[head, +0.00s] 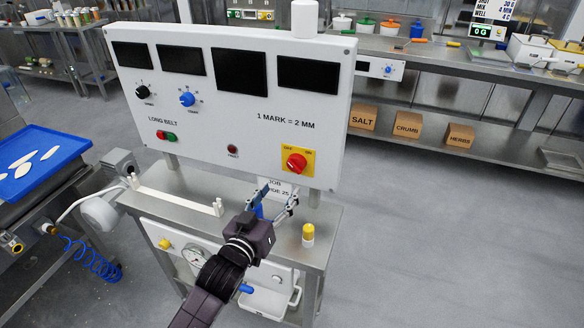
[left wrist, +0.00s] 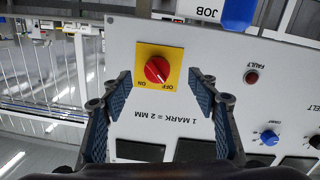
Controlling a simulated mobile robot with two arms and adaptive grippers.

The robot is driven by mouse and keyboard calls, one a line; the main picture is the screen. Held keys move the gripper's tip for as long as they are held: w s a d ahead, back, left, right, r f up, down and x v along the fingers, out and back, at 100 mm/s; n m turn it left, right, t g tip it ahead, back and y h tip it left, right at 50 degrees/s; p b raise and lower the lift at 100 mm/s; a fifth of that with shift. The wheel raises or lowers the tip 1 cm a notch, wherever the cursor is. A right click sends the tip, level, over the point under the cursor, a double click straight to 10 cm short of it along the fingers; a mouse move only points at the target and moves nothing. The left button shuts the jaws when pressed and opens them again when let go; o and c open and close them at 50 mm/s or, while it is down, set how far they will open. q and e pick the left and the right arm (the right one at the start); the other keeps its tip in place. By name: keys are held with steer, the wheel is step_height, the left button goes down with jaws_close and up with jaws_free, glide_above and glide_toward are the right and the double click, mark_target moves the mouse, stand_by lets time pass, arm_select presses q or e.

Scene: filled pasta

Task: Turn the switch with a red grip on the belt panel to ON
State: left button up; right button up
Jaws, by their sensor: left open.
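The switch with a red grip (head: 296,162) sits on a yellow plate at the lower right of the white belt panel (head: 210,124). Its plate carries OFF at the left and ON at the right in the head view; the grip's pale mark seems to point toward OFF. My left gripper (head: 277,197) is open and empty, just below and in front of the switch in the head view. In the left wrist view the panel looks upside down, and the red switch (left wrist: 157,69) shows between the spread fingers of my left gripper (left wrist: 161,82), apart from both. My right gripper is not in view.
The panel also holds a black knob (head: 142,91), a blue knob (head: 187,99), red and green buttons and a FAULT lamp (head: 232,149). Open floor lies to the right.

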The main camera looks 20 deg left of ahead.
mark_target(293, 167)
arm_select(q)
steer(key=shift+t, duration=0.4)
steer(key=w, duration=0.2)
steer(key=w+r+p, duration=0.1)
steer(key=w, duration=0.2)
steer(key=w+d, duration=0.1)
steer(key=w, duration=0.2)
steer(key=shift+w+r, duration=0.25)
steer(key=shift+r, duration=0.1)
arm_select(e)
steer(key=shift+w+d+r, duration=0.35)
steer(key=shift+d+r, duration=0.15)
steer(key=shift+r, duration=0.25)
arm_select(q)
steer(key=shift+c, duration=0.3)
steer(key=c, duration=1.1)
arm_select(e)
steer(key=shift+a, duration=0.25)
